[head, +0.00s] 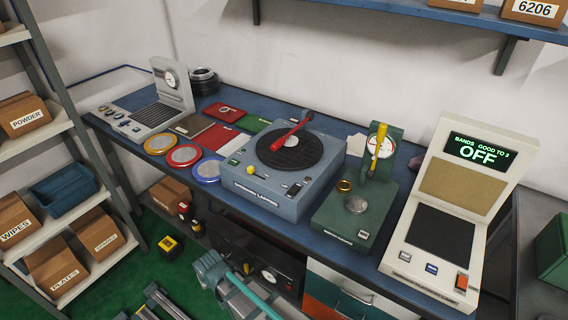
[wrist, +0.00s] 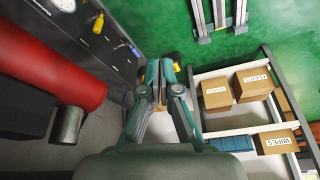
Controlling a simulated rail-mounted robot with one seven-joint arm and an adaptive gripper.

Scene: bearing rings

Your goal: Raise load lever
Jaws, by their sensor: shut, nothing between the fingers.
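Two lever-like parts show in the head view, and I cannot tell by label which is the load lever. A yellow-handled lever (head: 379,142) stands nearly upright beside the dial of the green gauge station (head: 383,212). A red lever (head: 292,132) lies slanted over the black disc of the grey-blue lapping machine (head: 263,196). My gripper (head: 208,268) is low in front of the bench, apart from both levers. In the wrist view my gripper (wrist: 161,70) has its fingers together and empty.
A large red cylinder (wrist: 50,75) is close at left in the wrist view, beside a dark panel with a dial. A shelf (head: 85,258) with boxes stands left. The cream display unit (head: 430,205) reads OFF.

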